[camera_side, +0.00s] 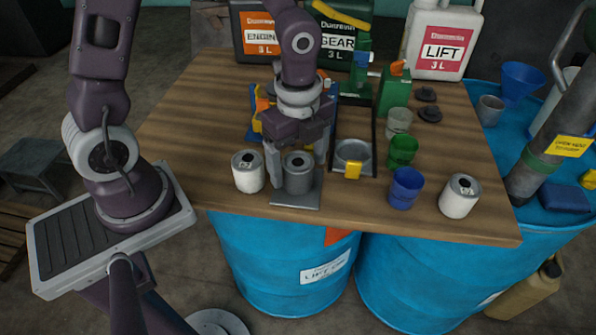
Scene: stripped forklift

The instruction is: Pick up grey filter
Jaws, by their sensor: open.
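The grey filter (298,178) is a dark grey canister with a round top and a central hole. It stands upright on a grey plate (300,202) near the front edge of the wooden table. My gripper (298,165) points down over it and is open, with one finger on the filter's left and the other at its right and behind. I cannot tell whether the fingers touch it. The gripper body hides things behind it.
A white filter (248,171) stands close on the left, another white filter (460,196) at the right. A round dish (353,152) lies in a dark tray just right. Large jugs (443,40) line the back.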

